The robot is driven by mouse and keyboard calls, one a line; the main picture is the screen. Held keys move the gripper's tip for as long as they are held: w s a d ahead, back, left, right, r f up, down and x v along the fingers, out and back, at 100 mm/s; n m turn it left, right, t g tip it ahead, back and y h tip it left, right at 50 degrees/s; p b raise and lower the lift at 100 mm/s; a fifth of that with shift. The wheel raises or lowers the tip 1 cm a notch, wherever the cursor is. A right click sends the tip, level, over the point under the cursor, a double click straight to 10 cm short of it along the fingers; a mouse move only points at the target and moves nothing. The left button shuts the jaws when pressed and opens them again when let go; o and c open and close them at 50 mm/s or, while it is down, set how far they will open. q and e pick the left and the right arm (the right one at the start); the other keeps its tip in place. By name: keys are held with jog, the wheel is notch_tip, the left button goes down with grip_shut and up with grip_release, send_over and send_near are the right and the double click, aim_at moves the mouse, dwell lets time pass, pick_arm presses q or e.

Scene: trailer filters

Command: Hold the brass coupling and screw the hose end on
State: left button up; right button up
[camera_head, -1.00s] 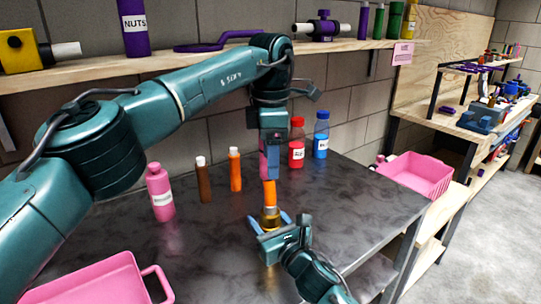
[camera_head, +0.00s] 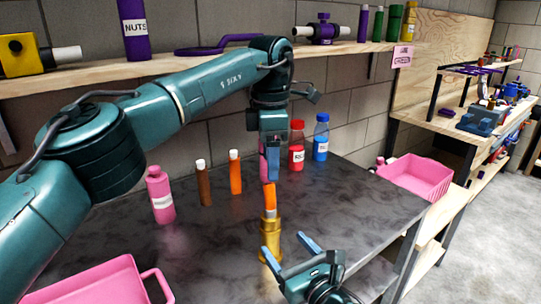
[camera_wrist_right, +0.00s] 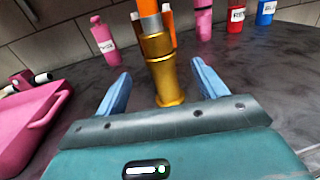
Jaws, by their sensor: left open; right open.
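The brass coupling (camera_head: 270,242) stands upright on the dark tabletop. The orange hose end (camera_head: 269,200) sits upright on top of it. In the right wrist view the coupling (camera_wrist_right: 164,75) stands ahead of the fingers, with the orange hose end (camera_wrist_right: 150,14) above it, cut by the top edge. My left gripper (camera_head: 271,168) is open, pointing down just above the hose end and apart from it. How tightly hose and coupling join cannot be told.
Pink (camera_head: 159,195), brown (camera_head: 204,185) and orange (camera_head: 235,173) bottles stand to the left; red (camera_head: 297,150) and blue (camera_head: 321,138) bottles stand behind. A pink tray (camera_head: 100,282) is at the front left, a pink crate (camera_head: 415,178) to the right. The tabletop's right side is clear.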

pick_arm(q)
jog(key=shift+f, duration=0.1)
pick_arm(e)
jog(key=shift+v, duration=1.95)
